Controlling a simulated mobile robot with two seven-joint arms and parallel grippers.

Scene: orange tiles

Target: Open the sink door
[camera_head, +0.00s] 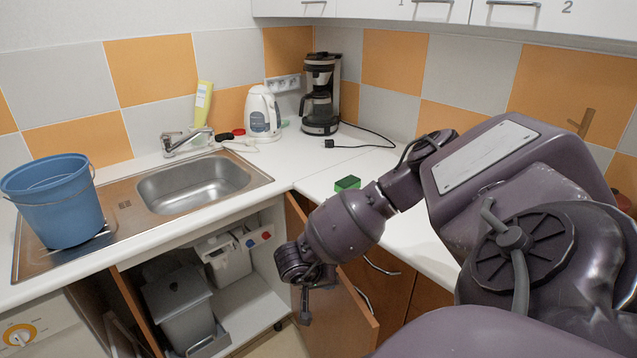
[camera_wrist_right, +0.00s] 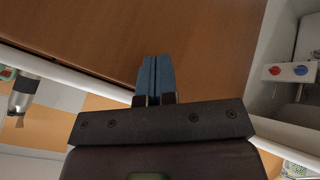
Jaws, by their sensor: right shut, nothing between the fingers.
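The sink cabinet below the counter stands open, with its inside in view. Its right brown door (camera_head: 345,300) is swung outward, and its wood face also fills the upper middle of the right wrist view (camera_wrist_right: 110,35). A left brown door (camera_head: 135,312) also stands out from the cabinet at its left side. My right gripper (camera_head: 305,318) is in front of the right door, on the cabinet-opening side. Its blue fingers (camera_wrist_right: 154,78) are shut and empty, pointing at the wood; I cannot tell whether they touch it. My left gripper is not in view.
A grey bin (camera_head: 183,312) and a white box with red and blue knobs (camera_head: 228,262) are inside the cabinet. Above are the sink (camera_head: 195,184), a blue bucket (camera_head: 58,205) and a green sponge (camera_head: 347,184). Drawers with handles (camera_head: 385,290) stand behind the right door.

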